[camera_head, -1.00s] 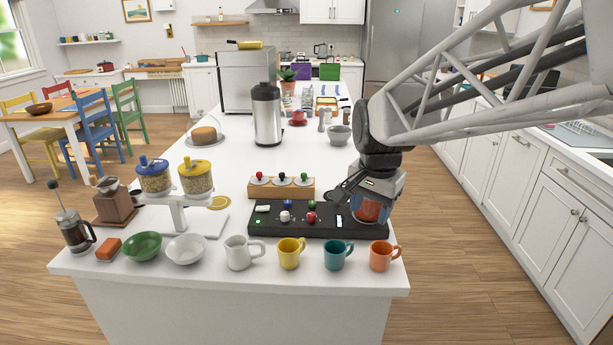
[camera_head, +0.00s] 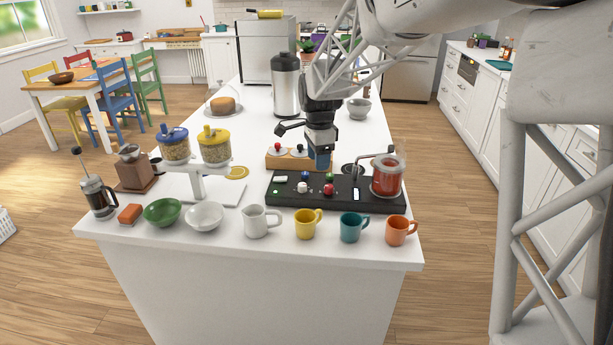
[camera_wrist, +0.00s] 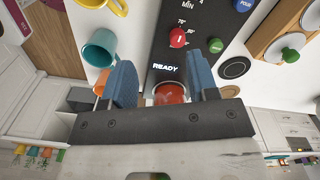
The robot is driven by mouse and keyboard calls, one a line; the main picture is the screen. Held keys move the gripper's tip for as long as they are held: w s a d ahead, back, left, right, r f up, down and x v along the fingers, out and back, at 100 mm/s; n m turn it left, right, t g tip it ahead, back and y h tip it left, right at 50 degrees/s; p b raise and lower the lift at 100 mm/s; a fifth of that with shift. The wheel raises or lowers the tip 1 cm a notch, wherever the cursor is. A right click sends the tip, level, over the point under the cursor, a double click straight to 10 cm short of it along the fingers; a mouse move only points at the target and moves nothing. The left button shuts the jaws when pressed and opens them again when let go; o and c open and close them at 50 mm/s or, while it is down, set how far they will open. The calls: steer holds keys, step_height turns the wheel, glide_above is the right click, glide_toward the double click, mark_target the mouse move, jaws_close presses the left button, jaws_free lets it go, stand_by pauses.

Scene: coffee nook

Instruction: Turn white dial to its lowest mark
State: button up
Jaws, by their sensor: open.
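The white dial (camera_head: 302,187) sits at the front left of a black control panel (camera_head: 283,201) on the counter. A red dial (camera_head: 328,189) is to its right, with a blue dial (camera_head: 305,176) and a green dial (camera_head: 329,177) behind. My gripper (camera_head: 320,160) is open and empty, above the panel's rear edge, right of and behind the white dial and apart from it. In the wrist view the blue fingers (camera_wrist: 163,88) are spread, with the red dial (camera_wrist: 177,37) and a READY display beyond. The white dial does not show there; its mark setting is too small to read.
A glass jar with red contents (camera_head: 388,178) stands at the panel's right end beside a thin metal arm. A wooden block with knobs (camera_head: 279,160) is behind the panel. The yellow mug (camera_head: 308,224), teal mug (camera_head: 353,228) and orange mug (camera_head: 400,231) line the front.

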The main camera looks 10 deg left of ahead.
steer(key=m, duration=0.2)
glide_above(302, 184)
steer(key=f, duration=0.3)
steer(key=shift+w+f, duration=0.2)
steer(key=shift+f, duration=0.05)
steer(key=shift+f, duration=0.15)
steer(key=shift+s+f, duration=0.15)
steer(key=shift+f, duration=3.65)
steer(key=c, duration=0.9)
